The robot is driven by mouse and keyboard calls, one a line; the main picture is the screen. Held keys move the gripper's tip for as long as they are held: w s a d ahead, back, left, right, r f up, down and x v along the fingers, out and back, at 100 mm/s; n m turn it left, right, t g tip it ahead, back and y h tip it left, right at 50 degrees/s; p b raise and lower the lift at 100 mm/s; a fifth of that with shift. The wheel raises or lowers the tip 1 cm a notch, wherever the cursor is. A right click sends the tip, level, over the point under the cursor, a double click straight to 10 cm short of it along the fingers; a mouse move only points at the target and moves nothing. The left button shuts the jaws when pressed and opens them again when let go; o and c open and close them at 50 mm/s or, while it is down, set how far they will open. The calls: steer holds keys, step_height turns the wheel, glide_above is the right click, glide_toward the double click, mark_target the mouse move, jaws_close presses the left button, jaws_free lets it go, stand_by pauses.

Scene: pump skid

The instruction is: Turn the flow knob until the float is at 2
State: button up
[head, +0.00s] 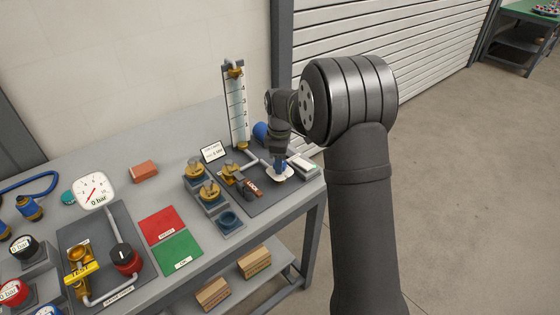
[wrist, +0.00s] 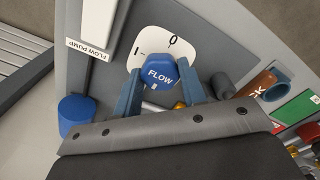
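The blue flow knob (wrist: 160,72), lettered FLOW, sits on a white dial plate (wrist: 150,43) marked 0. My gripper (wrist: 160,75) has one blue finger on each side of the knob, very close to it. Whether the fingers touch it cannot be told. In the head view my gripper (head: 281,165) points down at the white dial plate (head: 286,175), and the knob is mostly hidden there. The upright flow tube (head: 238,108) carries a scale with 1 at the bottom and 4 near the top. I cannot make out the float in it.
Brass valves (head: 208,190) and a pipe stand left of my gripper. A blue pump motor (head: 261,131) is behind it, and a white label block (head: 303,163) to its right. A red mat (head: 162,225) and a green mat (head: 177,252) lie at front left.

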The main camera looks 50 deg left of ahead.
steer(key=shift+m, duration=0.4)
steer(key=m, duration=0.4)
steer(key=shift+m, duration=0.4)
steer(key=m, duration=1.1)
steer(key=shift+m, duration=2.5)
steer(key=o, duration=1)
